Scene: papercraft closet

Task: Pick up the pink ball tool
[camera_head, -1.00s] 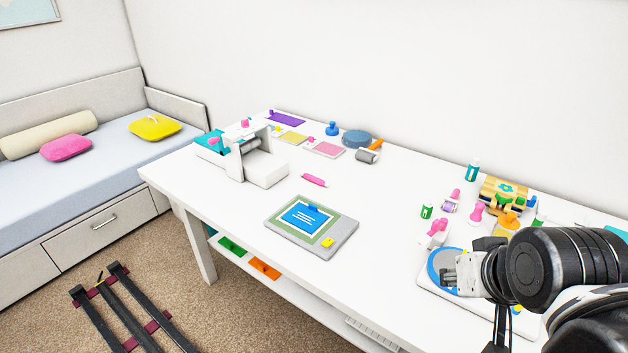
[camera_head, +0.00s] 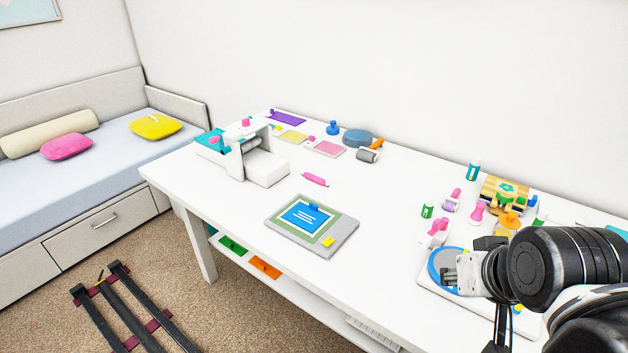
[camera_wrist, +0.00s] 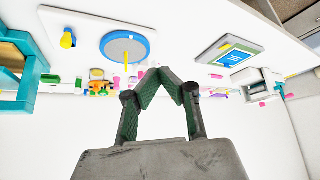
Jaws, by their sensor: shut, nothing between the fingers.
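A pink pen-shaped tool (camera_head: 315,179) lies on the white table, between the white press and the grey board; it may be the pink ball tool. Other pink-topped tools stand on the right, such as a bulb-shaped one (camera_head: 477,212) and one in a white holder (camera_head: 437,233), so I cannot tell for certain which is meant. My gripper (camera_head: 450,277) is at the right, over the blue-rimmed round plate (camera_head: 435,262), apart from the pen-shaped tool. In the wrist view its fingertips (camera_wrist: 166,75) meet, with nothing between them.
The white press (camera_head: 262,168) stands at the left of the table (camera_head: 375,218). The grey board (camera_head: 335,243) with a blue card lies near the front edge. A wooden-and-yellow box (camera_head: 505,190) and small bottles crowd the right. The table centre is mostly clear.

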